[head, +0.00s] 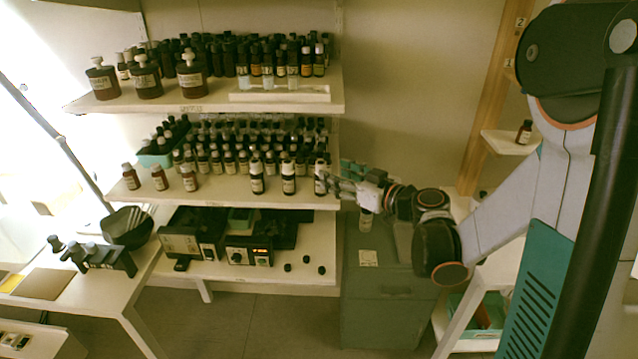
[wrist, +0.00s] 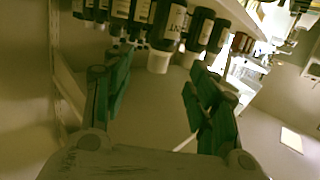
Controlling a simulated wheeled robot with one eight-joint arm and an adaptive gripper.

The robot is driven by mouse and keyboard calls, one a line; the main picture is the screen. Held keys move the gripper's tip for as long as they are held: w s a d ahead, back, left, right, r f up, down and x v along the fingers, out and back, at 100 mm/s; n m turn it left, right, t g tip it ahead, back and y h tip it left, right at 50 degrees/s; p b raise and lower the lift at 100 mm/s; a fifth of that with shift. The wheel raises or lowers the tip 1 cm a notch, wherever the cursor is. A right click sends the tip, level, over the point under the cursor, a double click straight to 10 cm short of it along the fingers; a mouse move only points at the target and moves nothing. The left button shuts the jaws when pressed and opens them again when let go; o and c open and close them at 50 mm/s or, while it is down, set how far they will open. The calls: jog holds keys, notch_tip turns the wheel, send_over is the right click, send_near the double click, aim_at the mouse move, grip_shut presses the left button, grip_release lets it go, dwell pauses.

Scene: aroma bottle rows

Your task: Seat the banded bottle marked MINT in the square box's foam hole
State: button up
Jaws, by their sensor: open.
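My gripper (head: 338,180) is open at the right end of the middle shelf, beside a dark bottle with a white cap and pale label (head: 320,179). In the wrist view, which looks upside down, the open green fingers (wrist: 155,75) have an empty gap between them. A white-capped dark bottle (wrist: 168,35) lies ahead of that gap; its partly legible label seems to end in NT. I cannot tell if it has a band. Two similar white-capped bottles, a middle one (head: 288,177) and a left one (head: 257,177), stand along the shelf front. I cannot make out the square box with a foam hole.
Rows of dark bottles crowd the middle shelf (head: 225,190) behind the front ones. The upper shelf (head: 205,102) carries large bottles and a white tray. A grey cabinet (head: 385,300) stands below my gripper. A black rack (head: 108,258) sits on the left table.

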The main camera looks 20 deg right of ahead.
aim_at(324, 168)
jog(key=shift+r+b+x, duration=0.1)
jog(key=shift+b+x, duration=0.3)
jog(key=shift+x, duration=1.3)
jog(key=shift+r+b+x, duration=0.15)
jog(key=shift+b+x, duration=0.25)
jog(key=shift+x, duration=1.35)
jog(key=shift+c, duration=0.3)
jog(key=c, duration=1.1)
